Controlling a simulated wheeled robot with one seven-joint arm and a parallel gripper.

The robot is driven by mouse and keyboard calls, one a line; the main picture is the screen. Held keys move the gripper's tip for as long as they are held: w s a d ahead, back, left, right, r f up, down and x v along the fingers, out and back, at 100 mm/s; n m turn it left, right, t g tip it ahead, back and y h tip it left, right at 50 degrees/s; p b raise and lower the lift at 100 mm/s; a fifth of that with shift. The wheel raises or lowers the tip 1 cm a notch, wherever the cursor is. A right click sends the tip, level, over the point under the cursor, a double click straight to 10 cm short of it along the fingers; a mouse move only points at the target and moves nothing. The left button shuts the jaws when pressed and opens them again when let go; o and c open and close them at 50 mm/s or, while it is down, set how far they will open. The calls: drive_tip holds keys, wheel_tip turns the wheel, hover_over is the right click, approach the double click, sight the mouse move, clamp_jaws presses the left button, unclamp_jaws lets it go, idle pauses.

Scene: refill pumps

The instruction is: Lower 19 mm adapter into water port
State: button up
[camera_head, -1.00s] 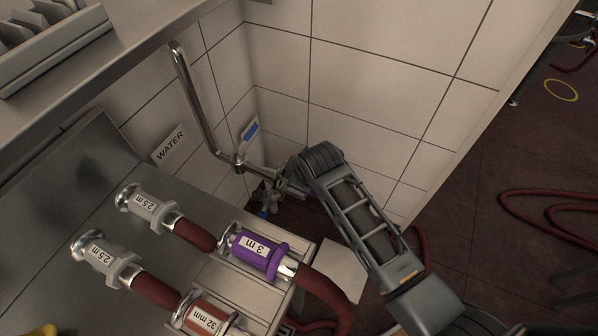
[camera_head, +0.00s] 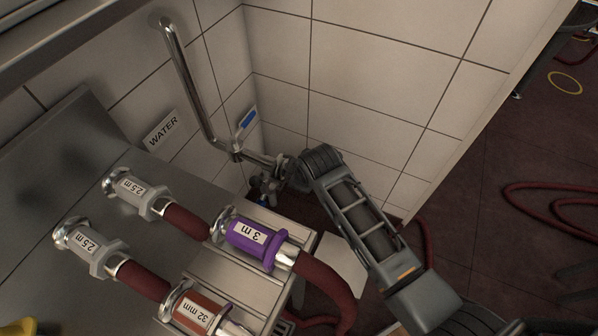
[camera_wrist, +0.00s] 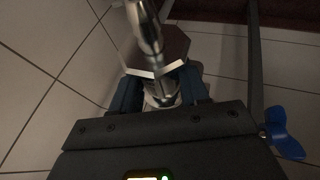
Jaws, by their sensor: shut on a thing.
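In the wrist view, my gripper (camera_wrist: 160,88) is shut, its two dark blue fingers on either side of a pale, silvery round piece (camera_wrist: 160,97). This appears to be the 19 mm adapter; its marking is not readable. A shiny metal pipe (camera_wrist: 147,35) crosses in front of the piece, and I cannot tell whether they touch. A dark, many-sided part with a pale edge (camera_wrist: 178,48) shows behind the pipe. In the head view, my gripper is at the low end of the bent chrome pipe (camera_head: 190,90), by the wall corner. The adapter and the water port's opening are not clear there.
A WATER sign (camera_head: 163,130) and a blue-and-white label (camera_head: 246,121) are on the tiled wall. The steel counter carries a purple 3 m coupling (camera_head: 252,240), two grey 2.5 m couplings (camera_head: 137,190) and an orange-brown 32 mm one (camera_head: 193,312). A blue lever (camera_wrist: 284,132) sits right of my gripper.

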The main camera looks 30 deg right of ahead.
drive_tip(key=shift+f, duration=0.1)
idle(0.4)
drive_tip(key=o, duration=1.4)
drive_tip(key=shift+c, duration=0.2)
drive_tip(key=v, duration=0.7)
drive_tip(key=shift+s+r, duration=0.2)
drive_tip(key=shift+r, duration=0.1)
